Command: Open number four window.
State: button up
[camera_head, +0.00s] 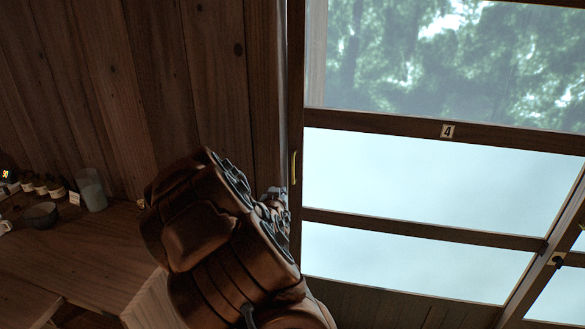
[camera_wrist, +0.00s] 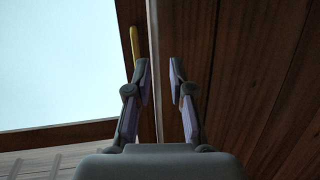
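The number four window (camera_head: 420,180) is a dark wooden sliding frame with a clear pane above and pale panes below. Its label "4" (camera_head: 447,131) sits on a crossbar. A thin yellow handle (camera_head: 294,168) runs upright on the window's left stile; in the wrist view the yellow handle (camera_wrist: 134,42) shows just beyond the left fingertip, outside the finger gap. My gripper (camera_head: 280,194) is at the left stile, just below the handle. In the wrist view my gripper (camera_wrist: 159,68) is partly open and empty, its gap facing a pale vertical strip. I cannot tell whether a finger touches the stile.
A wooden plank wall (camera_head: 170,80) stands left of the window. A wooden counter (camera_head: 80,255) at the lower left carries a glass (camera_head: 91,190), a dark bowl (camera_head: 41,215) and several small bottles. Another window's frame (camera_head: 556,262) with a dark fitting is at the right.

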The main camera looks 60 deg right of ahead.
jog(key=t+h, duration=0.2)
send_near(293, 170)
jog(key=x, duration=0.3)
jog(key=p+x, duration=0.1)
jog(key=p, duration=0.1)
jog(key=p+x, duration=0.1)
jog(key=shift+r+p, duration=0.25)
jog(key=shift+p, duration=0.15)
jog(key=shift+p+x, duration=0.95)
jog(key=shift+x, duration=1.85)
jog(key=shift+f, duration=0.15)
jog(key=shift+c, duration=0.2)
grip_shut()
